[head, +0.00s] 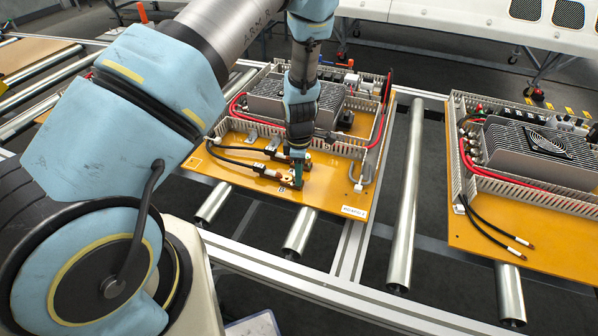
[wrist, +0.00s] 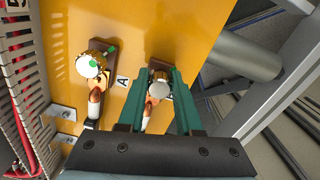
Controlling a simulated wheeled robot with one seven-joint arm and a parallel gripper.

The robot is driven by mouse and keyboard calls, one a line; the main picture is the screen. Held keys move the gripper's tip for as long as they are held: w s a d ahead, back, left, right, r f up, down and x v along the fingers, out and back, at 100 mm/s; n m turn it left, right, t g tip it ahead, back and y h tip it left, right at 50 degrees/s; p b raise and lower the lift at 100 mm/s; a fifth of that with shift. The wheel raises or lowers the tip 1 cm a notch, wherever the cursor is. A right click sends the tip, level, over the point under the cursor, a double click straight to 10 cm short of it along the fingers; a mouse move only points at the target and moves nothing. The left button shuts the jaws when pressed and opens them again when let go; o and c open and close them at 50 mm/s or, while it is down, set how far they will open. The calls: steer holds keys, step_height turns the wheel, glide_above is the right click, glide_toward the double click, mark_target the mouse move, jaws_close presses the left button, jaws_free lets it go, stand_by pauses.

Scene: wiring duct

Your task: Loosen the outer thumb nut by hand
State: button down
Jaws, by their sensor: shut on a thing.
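My gripper (wrist: 159,78) has its two green fingers shut on the outer thumb nut (wrist: 160,89), one finger on each side of it. That nut is a brass-coloured piece with a round silver top, on the terminal nearer the board's edge. A cable lug with an orange-brown sleeve (wrist: 151,103) runs from the held nut's terminal toward my gripper. In the head view my gripper (head: 298,172) points down at the board's front and hides the held nut.
The yellow board (head: 225,168) rests on rollers and carries a grey finned unit, slotted wiring duct (wrist: 32,100) and cables. A second board (head: 480,235) is to the right. A bare roller (head: 405,200) lies between them. A label "A" (wrist: 122,81) sits between the terminals.

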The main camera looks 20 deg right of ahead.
steer(key=c, duration=0.7)
jaws_free()
steer(key=shift+w, duration=0.1)
steer(key=shift+o, duration=0.2)
steer(key=shift+f+m+b, duration=0.2)
steer(key=shift+m+b, duration=0.35)
steer(key=shift+m, duration=0.65)
steer(key=m+b, duration=0.1)
steer(key=m, duration=0.3)
steer(key=shift+a, duration=0.1)
steer(key=m, duration=0.2)
steer(key=m+b, duration=0.1)
steer(key=m, duration=0.1)
steer(key=shift+s+r+m, duration=0.15)
steer(key=shift+s+m, duration=0.05)
steer(key=shift+m, duration=0.1)
steer(key=shift+c, duration=0.4)
